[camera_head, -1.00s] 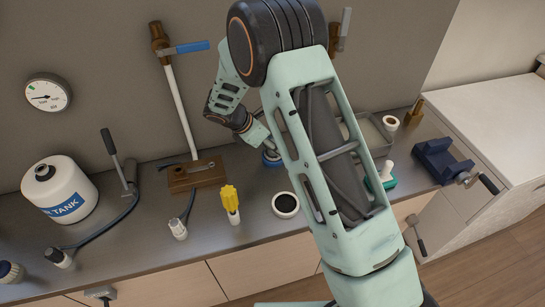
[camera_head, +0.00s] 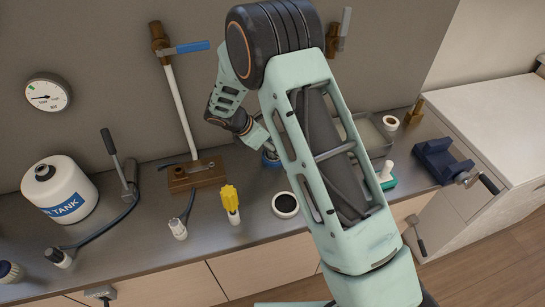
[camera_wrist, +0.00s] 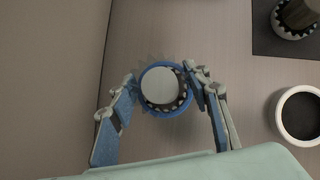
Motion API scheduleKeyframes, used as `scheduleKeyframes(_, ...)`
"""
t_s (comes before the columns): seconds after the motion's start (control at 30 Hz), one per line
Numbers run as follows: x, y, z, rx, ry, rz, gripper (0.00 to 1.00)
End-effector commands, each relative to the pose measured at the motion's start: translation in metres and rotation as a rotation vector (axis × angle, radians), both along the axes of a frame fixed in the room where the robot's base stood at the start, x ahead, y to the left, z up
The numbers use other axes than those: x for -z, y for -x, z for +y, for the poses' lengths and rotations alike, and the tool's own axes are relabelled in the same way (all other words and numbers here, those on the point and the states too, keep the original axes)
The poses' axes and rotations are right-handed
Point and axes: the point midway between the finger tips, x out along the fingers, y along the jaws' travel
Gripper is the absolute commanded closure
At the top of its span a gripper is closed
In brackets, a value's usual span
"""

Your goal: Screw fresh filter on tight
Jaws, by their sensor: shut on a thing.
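A round blue-rimmed part with a pale grey top (camera_wrist: 158,85) sits between the fingers in the wrist view. It looks like the filter, and dark and white teeth show inside its rim. My gripper (camera_wrist: 160,78) is shut on it, one finger on each side. In the head view the blue part (camera_head: 270,160) stands on the counter near the wall, partly hidden by my gripper and arm. Whether it is seated on a thread below cannot be seen.
A wooden block (camera_head: 196,176) with a pipe is left of my gripper. A tray (camera_head: 372,132), a blue vise (camera_head: 441,162) and a white tank (camera_head: 60,190) stand further off.

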Motion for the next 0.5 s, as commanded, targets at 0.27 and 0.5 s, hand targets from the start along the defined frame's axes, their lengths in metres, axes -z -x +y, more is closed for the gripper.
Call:
scheduleKeyframes(0.27,0.0019,-0.0001,0.0,0.0,0.0,0.0,0.41)
scheduleKeyframes(0.5,0.0019,0.0,-0.0001,0.0,0.0,0.0,0.36)
